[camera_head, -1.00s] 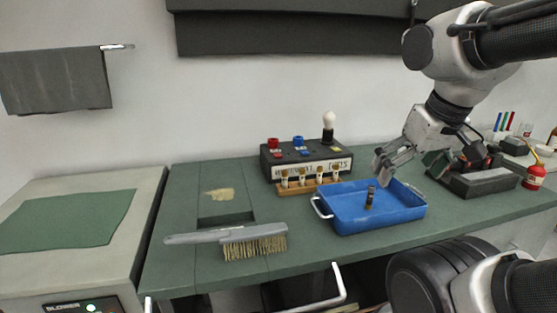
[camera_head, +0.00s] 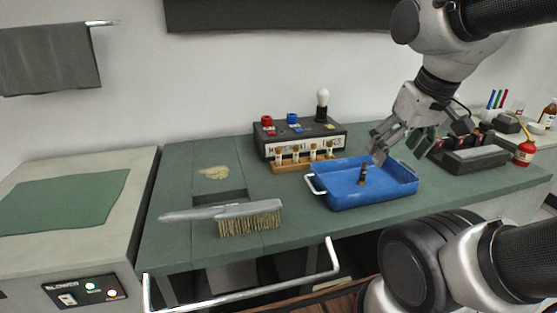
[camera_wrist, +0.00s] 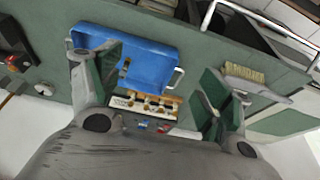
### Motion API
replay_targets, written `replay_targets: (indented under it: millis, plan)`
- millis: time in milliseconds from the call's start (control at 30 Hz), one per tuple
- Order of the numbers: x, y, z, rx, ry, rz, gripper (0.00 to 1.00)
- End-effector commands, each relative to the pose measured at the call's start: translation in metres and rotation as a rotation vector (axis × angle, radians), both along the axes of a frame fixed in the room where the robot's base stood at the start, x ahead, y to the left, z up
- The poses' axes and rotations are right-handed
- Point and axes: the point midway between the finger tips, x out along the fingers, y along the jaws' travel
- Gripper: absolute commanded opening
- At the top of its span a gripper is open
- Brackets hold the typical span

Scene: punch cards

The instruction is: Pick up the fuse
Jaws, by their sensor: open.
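The fuse (camera_head: 363,177) is a small dark cylinder with brassy bands, standing upright in the blue tray (camera_head: 345,200). In the wrist view the fuse (camera_wrist: 125,67) shows inside the blue tray (camera_wrist: 155,66), close to the left finger. My gripper (camera_head: 398,147) is open and empty, above and slightly right of the fuse, over the tray's back right part. In the wrist view its two green-padded fingers are spread wide (camera_wrist: 152,72). The fuse is apart from both fingers.
Behind the tray stand a wooden rack (camera_head: 305,163) with several small fuse-like pieces and a black test box (camera_head: 300,140) with a bulb. A brush (camera_head: 250,218) lies left. A grey block-like device (camera_head: 475,158) and red bottle (camera_head: 525,152) stand right. The tray has raised walls.

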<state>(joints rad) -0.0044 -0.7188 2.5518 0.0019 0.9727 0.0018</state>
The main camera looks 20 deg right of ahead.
Motion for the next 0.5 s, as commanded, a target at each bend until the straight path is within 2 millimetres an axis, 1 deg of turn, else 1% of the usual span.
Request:
replay_targets:
  millis: [33, 67, 100, 133, 167, 267, 333, 367, 400, 467, 500]
  plan:
    - [0.004, 0.001, -0.009, 0.000, 0.046, 0.003, 0.60]
    - [0.007, 0.001, -0.013, -0.001, 0.071, 0.005, 0.54]
    - [0.015, 0.002, -0.017, 0.000, 0.106, 0.008, 0.47]
    - [0.023, 0.004, -0.019, 0.004, 0.132, 0.009, 0.43]
    - [0.032, 0.006, -0.022, 0.012, 0.158, 0.009, 0.43]
    - [0.070, 0.017, -0.031, 0.041, 0.229, 0.024, 0.43]
    - [0.099, 0.026, -0.040, 0.061, 0.266, 0.072, 0.43]
    - [0.112, 0.031, -0.044, 0.069, 0.279, 0.101, 0.43]
    - [0.130, 0.037, -0.051, 0.080, 0.294, 0.145, 0.43]
    - [0.157, 0.047, -0.061, 0.098, 0.307, 0.223, 0.43]
    - [0.174, 0.053, -0.068, 0.108, 0.310, 0.277, 0.43]
